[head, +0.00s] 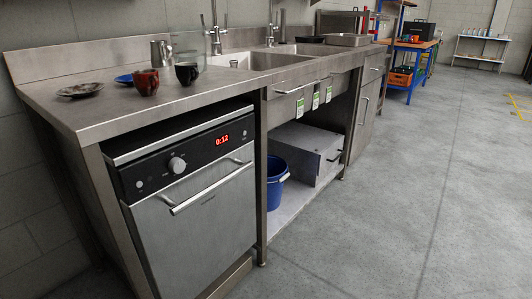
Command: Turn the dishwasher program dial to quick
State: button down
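The dishwasher (195,228) stands under the left end of the steel counter in the head view, with its door shut. Its program dial (177,165) is a round light knob on the black control panel. The marks around the dial are too small to read, so I cannot tell its setting. A red display (222,140) right of the dial reads 0:12. A bar handle (208,188) runs across the upper door below the panel. My gripper is not in view.
The counter (120,112) holds a red-brown cup (146,82), a dark cup (187,73) and a plate (80,90) near its front edge. A blue bucket (277,182) stands on the shelf right of the dishwasher. The floor (400,200) to the right is clear.

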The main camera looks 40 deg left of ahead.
aim_at(177, 165)
jog(key=z, duration=0.4)
jog(key=k, duration=0.3)
jog(key=u, duration=4.35)
jog(key=k, duration=0.8)
jog(key=z, duration=1.5)
